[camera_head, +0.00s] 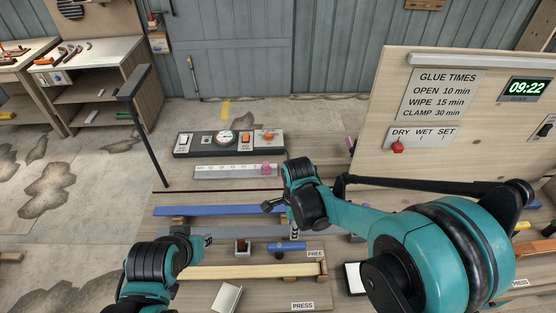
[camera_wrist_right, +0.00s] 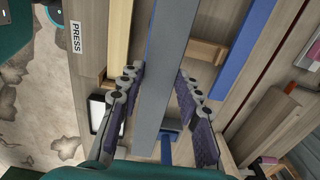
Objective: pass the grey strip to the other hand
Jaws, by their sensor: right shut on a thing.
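The grey strip (camera_head: 250,232) runs left to right across the bench, between the blue strip and the pale wooden strip. In the right wrist view the grey strip (camera_wrist_right: 166,60) passes lengthwise between the fingers of my right gripper (camera_wrist_right: 160,110), which is shut on it. In the head view my right gripper (camera_head: 275,206) is partly hidden by its own wrist. My left gripper (camera_head: 200,240) is by the left end of the grey strip; its fingers are mostly hidden, so I cannot tell whether it is open or touches the strip.
The blue strip (camera_head: 220,210) lies behind and the pale strip (camera_head: 245,270) in front. A control panel (camera_head: 230,142) and ruler (camera_head: 235,171) are farther back. A sign board (camera_head: 440,140) stands right.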

